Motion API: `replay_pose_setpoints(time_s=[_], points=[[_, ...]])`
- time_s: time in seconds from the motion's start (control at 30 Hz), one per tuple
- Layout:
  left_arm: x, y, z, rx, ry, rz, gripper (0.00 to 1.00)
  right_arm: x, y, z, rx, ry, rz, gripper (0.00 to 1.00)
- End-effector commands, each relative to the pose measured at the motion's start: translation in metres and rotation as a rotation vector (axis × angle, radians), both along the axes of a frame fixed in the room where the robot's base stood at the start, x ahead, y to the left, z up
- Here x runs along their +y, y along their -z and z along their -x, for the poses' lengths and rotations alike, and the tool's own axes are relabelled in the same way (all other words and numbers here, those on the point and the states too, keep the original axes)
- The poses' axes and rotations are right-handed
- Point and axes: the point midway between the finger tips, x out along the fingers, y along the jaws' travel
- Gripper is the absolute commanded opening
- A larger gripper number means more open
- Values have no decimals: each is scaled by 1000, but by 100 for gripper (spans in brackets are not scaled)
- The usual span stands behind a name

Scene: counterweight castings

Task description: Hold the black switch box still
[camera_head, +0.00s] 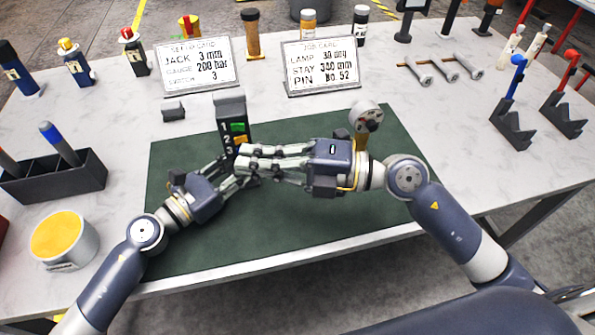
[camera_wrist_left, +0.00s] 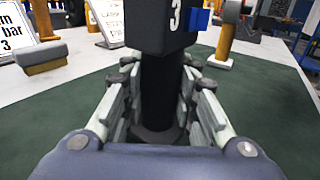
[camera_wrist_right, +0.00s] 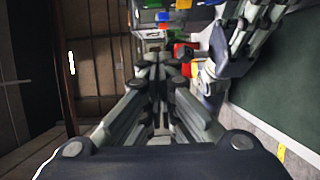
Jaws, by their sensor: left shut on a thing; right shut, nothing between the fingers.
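The black switch box (camera_head: 232,112) stands upright on the green mat (camera_head: 300,245), with the numbers 1, 2 and 3 and green and orange switches on its face. In the left wrist view its dark post (camera_wrist_left: 158,92) rises from a round base, and a blue switch shows beside the 3. My left gripper (camera_head: 236,170) is shut on the post, one finger on each side; it also shows in the right wrist view (camera_wrist_right: 245,25). My right gripper (camera_head: 243,160) is shut and empty, its fingertips just in front of the box's lower part in the head view. I cannot tell whether it touches the box.
Two cards, a setup card (camera_head: 200,66) and a job card (camera_head: 321,65), stand behind the mat. A round gauge on a stand (camera_head: 367,118) is right of the box. A black bin (camera_head: 55,178) and a yellow-topped tin (camera_head: 64,240) stand left. The mat's front is clear.

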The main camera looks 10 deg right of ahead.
Motion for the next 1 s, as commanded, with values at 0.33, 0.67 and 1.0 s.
replay_pose_setpoints(time_s=[0.33,0.67,1.0], points=[[-1,6,3,11,5,-6,0,-46,2,42,4,4,5,0],[-1,6,3,11,5,-5,0,-64,1,59,1,4,2,0],[-1,6,3,10,5,-6,0,-66,1,60,0,3,2,0]])
